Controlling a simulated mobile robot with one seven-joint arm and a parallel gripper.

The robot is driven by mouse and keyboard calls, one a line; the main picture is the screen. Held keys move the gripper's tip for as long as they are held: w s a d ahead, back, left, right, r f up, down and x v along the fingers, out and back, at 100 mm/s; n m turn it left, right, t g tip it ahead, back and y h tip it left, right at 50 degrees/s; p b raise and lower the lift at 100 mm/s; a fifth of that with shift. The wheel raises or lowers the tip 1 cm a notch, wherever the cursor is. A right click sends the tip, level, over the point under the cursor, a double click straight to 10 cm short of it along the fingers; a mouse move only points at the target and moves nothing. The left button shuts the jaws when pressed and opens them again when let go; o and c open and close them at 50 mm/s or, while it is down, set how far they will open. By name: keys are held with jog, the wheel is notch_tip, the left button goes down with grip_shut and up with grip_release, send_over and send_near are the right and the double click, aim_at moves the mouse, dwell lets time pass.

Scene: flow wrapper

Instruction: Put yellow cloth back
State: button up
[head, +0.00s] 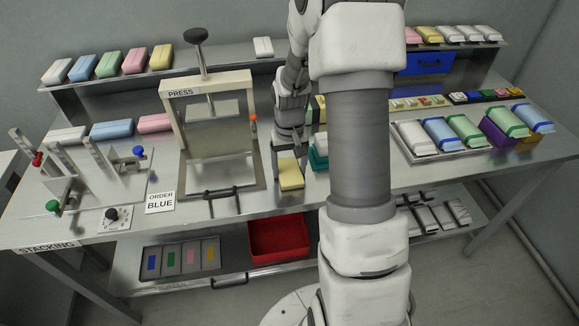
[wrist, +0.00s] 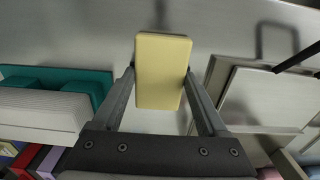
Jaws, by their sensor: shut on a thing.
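A yellow cloth (wrist: 162,72), a flat folded block, is between the two fingers of my gripper (wrist: 160,85) in the wrist view. In the head view the yellow cloth (head: 291,174) shows just to the right of the press, over the front part of the table. My gripper (head: 290,160) is shut on it from above. I cannot tell whether the cloth touches the table. Another yellow cloth (head: 161,57) lies at the right of the row of coloured cloths on the back left shelf. My arm hides part of the table's middle.
The press (head: 208,92) stands close to the left of my gripper. A teal container with white cloths (wrist: 104,82) is on the other side. A tray of cloths (head: 445,152) lies at the right. A red bin (head: 278,238) is on the lower shelf.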

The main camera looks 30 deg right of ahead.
jog(key=o, duration=1.1)
jog(key=shift+f, duration=0.1)
